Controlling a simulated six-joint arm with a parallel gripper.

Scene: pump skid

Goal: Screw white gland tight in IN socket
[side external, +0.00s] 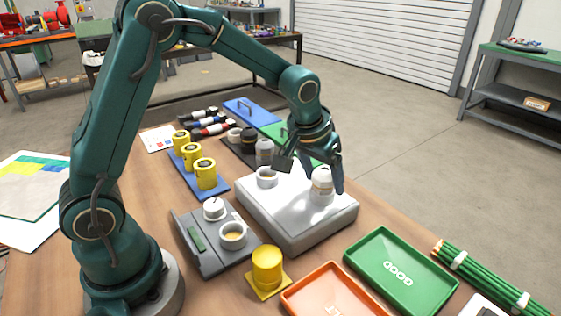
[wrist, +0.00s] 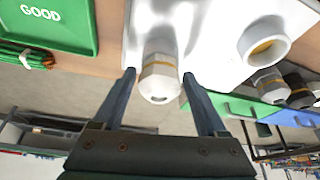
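The white gland (side external: 321,183) stands upright at the right part of the white block (side external: 290,225). In the wrist view, the gland (wrist: 160,72) shows its hex body and rounded end with a dark slot. A white collar is below it; I cannot tell how deep it sits, and no IN label is readable. My gripper (side external: 322,162) is above the block with its fingers down around the gland. In the wrist view, my gripper (wrist: 158,76) is open, one finger on each side, with gaps between fingers and gland. A second, empty socket (side external: 267,177) with a yellowish inside is on the block.
More glands (side external: 264,150) stand behind the block. Yellow cylinders on a blue strip (side external: 218,190) are at the left. A grey tray (side external: 205,262) with white round parts, a yellow part (side external: 267,268), an orange tray (side external: 290,300) and a green tray (side external: 358,250) are in front.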

